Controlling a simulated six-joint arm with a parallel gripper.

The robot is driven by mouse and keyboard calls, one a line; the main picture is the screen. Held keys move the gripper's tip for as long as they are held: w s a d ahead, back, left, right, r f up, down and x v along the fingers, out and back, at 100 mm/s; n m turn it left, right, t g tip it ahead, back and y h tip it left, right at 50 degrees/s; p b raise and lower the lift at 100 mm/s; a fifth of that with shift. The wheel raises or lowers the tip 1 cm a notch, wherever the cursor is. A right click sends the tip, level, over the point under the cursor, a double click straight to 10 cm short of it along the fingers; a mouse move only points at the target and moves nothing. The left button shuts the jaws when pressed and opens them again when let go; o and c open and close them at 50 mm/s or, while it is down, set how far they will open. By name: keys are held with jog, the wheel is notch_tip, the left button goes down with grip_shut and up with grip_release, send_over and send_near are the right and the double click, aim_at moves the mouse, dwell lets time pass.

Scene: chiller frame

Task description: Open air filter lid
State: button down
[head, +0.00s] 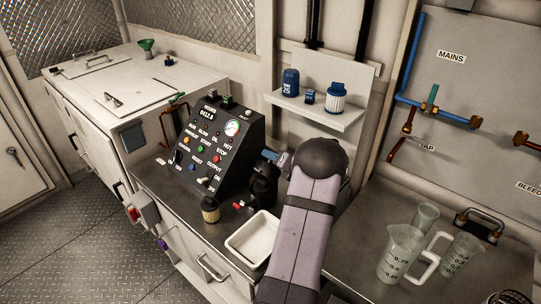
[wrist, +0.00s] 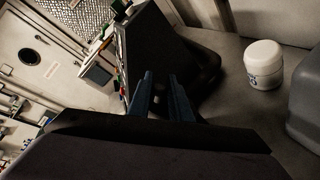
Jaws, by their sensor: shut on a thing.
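A black air filter housing (head: 264,188) stands on the dark bench, right of the sloped control panel. Its dark lid is at the top, largely hidden by my gripper and arm. My gripper (head: 271,156) shows as a small blue piece at the top of the housing. In the wrist view, the two blue fingers of my gripper (wrist: 160,85) point away from the camera, close together. They are shut on a dark part that I take to be the lid; its edges are hard to make out. I cannot tell whether the lid is raised or tilted.
The control panel (head: 219,148) stands close on the left. A pleated filter (head: 210,209) and a white tray (head: 253,238) are in front. A shelf (head: 316,113) holds a blue canister and another filter. Jugs (head: 399,254) stand right. A white jar (wrist: 263,65) shows in the wrist view.

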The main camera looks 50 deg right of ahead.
dwell(0.3)
jog(key=c, duration=1.7)
grip_release()
jog(key=shift+o, duration=0.2)
jog(key=shift+s, duration=0.15)
jog(key=b+v, duration=0.2)
jog(key=v, duration=0.5)
jog(key=shift+b, duration=0.3)
jog(key=shift+r, duration=0.1)
